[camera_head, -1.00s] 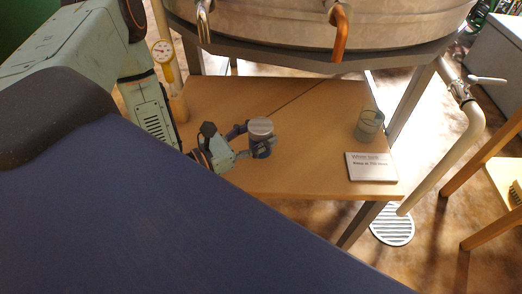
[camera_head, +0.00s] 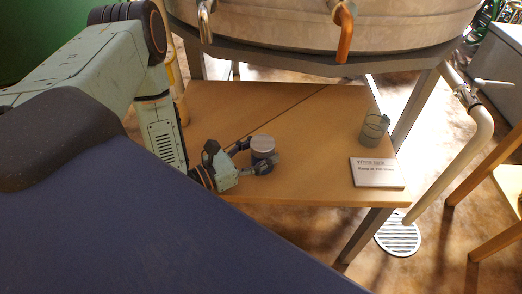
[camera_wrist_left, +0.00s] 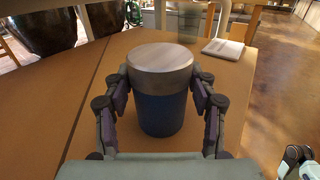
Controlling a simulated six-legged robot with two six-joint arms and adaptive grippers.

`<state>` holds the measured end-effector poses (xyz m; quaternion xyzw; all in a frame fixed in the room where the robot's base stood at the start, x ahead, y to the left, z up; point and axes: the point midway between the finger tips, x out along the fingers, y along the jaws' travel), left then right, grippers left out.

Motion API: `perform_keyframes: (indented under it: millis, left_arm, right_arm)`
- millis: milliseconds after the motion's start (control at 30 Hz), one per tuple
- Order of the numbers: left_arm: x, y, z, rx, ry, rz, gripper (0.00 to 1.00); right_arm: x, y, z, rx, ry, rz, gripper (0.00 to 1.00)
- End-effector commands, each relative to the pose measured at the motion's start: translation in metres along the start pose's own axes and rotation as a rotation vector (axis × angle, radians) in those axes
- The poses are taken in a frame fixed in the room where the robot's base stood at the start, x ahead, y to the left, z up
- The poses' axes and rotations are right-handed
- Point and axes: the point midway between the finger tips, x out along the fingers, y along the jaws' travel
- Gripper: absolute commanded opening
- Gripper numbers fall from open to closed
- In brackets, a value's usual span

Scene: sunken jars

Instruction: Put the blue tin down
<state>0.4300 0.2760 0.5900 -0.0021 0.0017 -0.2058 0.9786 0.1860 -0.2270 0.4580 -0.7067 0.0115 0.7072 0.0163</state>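The blue tin (camera_head: 263,147) with a grey metal lid is upright over the low wooden table (camera_head: 310,110). In the left wrist view the tin (camera_wrist_left: 160,108) stands between the two fingers.
A clear glass jar (camera_head: 373,131) stands to the right, behind a white label card (camera_head: 377,173). A large pale tank (camera_head: 300,22) with a copper spout (camera_head: 343,38) hangs above the back of the table. The wood between tin and card is bare.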

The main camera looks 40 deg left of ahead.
Motion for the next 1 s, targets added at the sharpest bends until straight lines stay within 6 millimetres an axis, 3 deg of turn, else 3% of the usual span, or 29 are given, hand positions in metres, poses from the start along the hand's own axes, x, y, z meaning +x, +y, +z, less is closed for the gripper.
perform_keyframes:
  millis: [200,600,1000]
  left_arm:
    - [0.0,0.0,0.001,0.0,0.0,0.0,0.77]
    - [0.0,0.0,0.005,0.0,0.0,0.0,0.77]
    - [-0.079,0.001,0.006,-0.001,0.004,0.004,0.77]
  right_arm:
    - [-0.001,0.0,0.0,0.0,0.0,0.0,0.42]
    - [-0.005,0.0,0.0,0.0,0.0,0.0,0.42]
    - [-0.034,0.0,0.0,0.0,0.0,0.0,0.42]
